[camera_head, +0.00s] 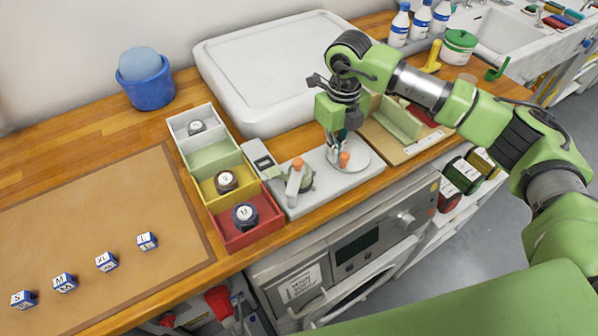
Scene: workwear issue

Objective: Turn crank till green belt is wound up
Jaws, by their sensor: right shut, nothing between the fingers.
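A light grey winding device (322,193) lies flat near the front edge of the wooden counter. At its left, a pale arm with an orange end (297,165) stands by a small grey-green spool (307,180). At its right is a round pale disc (362,158) with an orange knob (345,159). My right gripper (337,152) points down over this disc, its fingers shut and close beside the knob; I cannot tell whether they touch it. It partly hides the disc. I cannot clearly make out a green belt. My left gripper is not in view.
A tray with coloured compartments (191,168) holding dark rolls stands left of the device. Lettered cubes (147,241) lie on a brown mat (95,215). A blue bucket (150,93) stands back left.

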